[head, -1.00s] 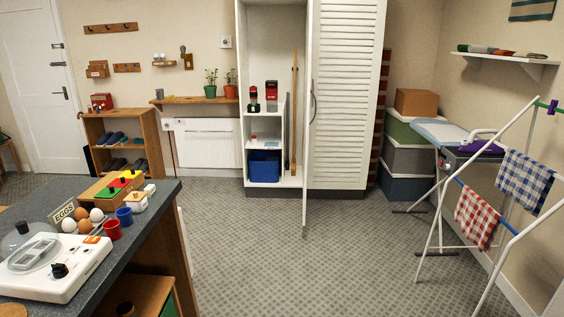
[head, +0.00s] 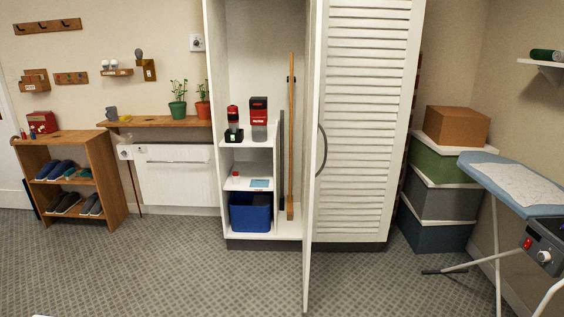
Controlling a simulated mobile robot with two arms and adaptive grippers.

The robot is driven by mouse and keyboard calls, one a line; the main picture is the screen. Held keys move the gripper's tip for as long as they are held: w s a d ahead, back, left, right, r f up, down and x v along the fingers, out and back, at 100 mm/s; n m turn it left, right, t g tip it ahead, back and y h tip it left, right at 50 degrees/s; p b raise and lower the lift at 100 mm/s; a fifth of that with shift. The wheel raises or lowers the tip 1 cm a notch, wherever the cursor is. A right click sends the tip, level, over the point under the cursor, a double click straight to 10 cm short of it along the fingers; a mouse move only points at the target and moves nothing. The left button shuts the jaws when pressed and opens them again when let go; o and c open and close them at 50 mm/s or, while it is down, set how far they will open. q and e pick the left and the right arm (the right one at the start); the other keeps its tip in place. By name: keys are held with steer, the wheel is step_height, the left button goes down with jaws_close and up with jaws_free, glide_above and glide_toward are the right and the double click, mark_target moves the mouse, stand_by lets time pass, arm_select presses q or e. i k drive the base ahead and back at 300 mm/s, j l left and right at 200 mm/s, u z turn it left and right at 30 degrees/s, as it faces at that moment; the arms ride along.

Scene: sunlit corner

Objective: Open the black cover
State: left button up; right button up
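No part that I can clearly tell as the black cover shows. Dark candidates are a red-and-black device (head: 234,125) and a red-and-black box (head: 259,111), both on the upper shelf inside the open white cabinet (head: 293,30). They are too small to tell whether either has a cover. A dark control box (head: 545,245) with a red switch and a knob is at the ironing board on the right. Neither of my grippers is in view.
The cabinet's door edge (head: 309,200) juts toward me. A blue bin (head: 250,213) stands low inside. A shoe rack (head: 106,180) is at left, stacked boxes (head: 437,200) and an ironing board (head: 515,185) at right. The carpet in front is largely clear.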

mark_target(255, 102)
steer(key=i+j, duration=0.15)
steer(key=i, duration=1.5)
steer(key=j+u, duration=0.05)
